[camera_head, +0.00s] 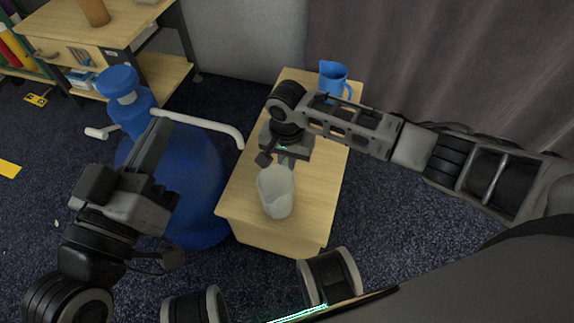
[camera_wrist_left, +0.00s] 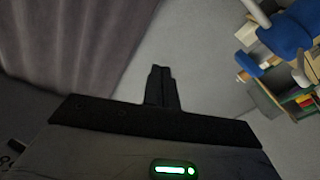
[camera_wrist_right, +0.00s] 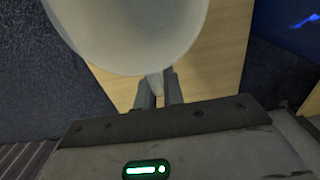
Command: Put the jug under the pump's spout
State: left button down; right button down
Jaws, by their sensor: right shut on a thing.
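The white jug (camera_head: 276,193) is upright over the near end of the small wooden table, to the right of and nearer than the spout's tip; I cannot tell if it touches the top. My right gripper (camera_head: 286,163) is shut on the jug's handle, which shows between the fingers in the right wrist view (camera_wrist_right: 158,86). The pump (camera_head: 121,84) sits on a big blue bottle (camera_head: 190,185), and its white spout (camera_head: 205,124) reaches right to the table's left edge. My left gripper (camera_head: 162,132) is in front of the bottle; its fingers (camera_wrist_left: 161,86) are together and empty.
A blue pitcher (camera_head: 334,80) stands at the far end of the wooden table (camera_head: 318,195), behind my right arm. A shelf desk (camera_head: 75,28) is at the back left. The table's near left corner is clear.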

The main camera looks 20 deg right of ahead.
jog(key=shift+f, duration=0.2)
pick_arm(q)
jog(key=shift+r, duration=0.25)
pick_arm(e)
jog(key=shift+f, duration=0.1)
jog(key=c, duration=1.5)
grip_release()
pick_arm(q)
jog(key=shift+f, duration=0.1)
